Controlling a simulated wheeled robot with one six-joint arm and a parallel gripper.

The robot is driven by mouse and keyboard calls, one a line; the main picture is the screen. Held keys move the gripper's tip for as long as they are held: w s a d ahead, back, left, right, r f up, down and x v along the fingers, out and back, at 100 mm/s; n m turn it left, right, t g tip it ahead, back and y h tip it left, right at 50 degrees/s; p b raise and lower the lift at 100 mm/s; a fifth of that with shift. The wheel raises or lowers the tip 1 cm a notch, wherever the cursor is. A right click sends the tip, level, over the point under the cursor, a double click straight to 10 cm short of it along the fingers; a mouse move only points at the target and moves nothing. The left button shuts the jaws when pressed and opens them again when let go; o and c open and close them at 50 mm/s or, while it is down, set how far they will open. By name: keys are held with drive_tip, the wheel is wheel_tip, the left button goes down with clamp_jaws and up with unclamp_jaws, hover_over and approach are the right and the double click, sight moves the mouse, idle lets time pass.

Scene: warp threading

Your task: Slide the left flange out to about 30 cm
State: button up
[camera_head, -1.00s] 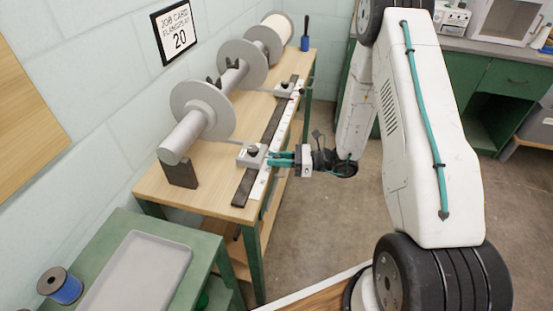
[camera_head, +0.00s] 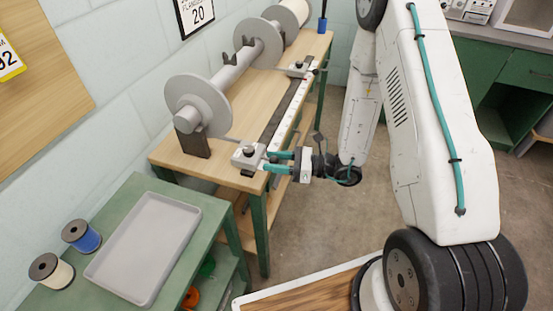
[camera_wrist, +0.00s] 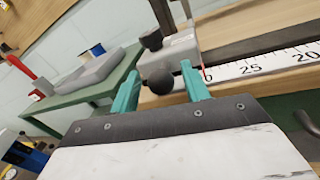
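The left flange (camera_head: 190,91) is a grey disc on the horizontal shaft, close to the shaft's left end and its dark support (camera_head: 193,145). Its metal slide block (camera_head: 246,155) sits at the near end of the white scale (camera_head: 287,114). In the wrist view the block (camera_wrist: 170,60) carries a red pointer on the scale, left of the 25 mark, around where 30 would be. My gripper (camera_head: 268,162) is at the block. Its teal fingers (camera_wrist: 160,80) stand apart on either side of the black ball knob (camera_wrist: 160,83), with gaps visible. Finger contact with the block is unclear.
A second flange (camera_head: 258,42) and slide block (camera_head: 297,70) are farther along the wooden bench (camera_head: 172,157). A green table (camera_head: 133,190) with a grey tray (camera_head: 196,221) and blue (camera_head: 82,238) and cream (camera_head: 50,271) spools stands at the near left.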

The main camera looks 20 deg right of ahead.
drive_tip(key=shift+a, duration=0.1)
drive_tip(key=v, duration=0.7)
drive_tip(key=shift+d, duration=0.35)
drive_tip(key=shift+s, duration=0.15)
drive_tip(key=s+a+r+n+g+h, duration=0.2)
drive_tip(key=s+r+n+g+h, duration=0.2)
drive_tip(key=s+r+n+g, duration=0.8)
drive_tip(key=s+d+r+n+t+h, duration=0.2)
drive_tip(key=s+r+n+h, duration=0.3)
drive_tip(key=r, duration=0.3)
drive_tip(key=s+d+r+n+t+h, duration=0.3)
drive_tip(key=s+r+n+h, duration=0.2)
drive_tip(key=r+n+h, duration=0.2)
drive_tip(key=shift+d+r+n+t, duration=0.2)
drive_tip(key=shift+r+n+t, duration=0.2)
drive_tip(key=shift+r+n, duration=0.3)
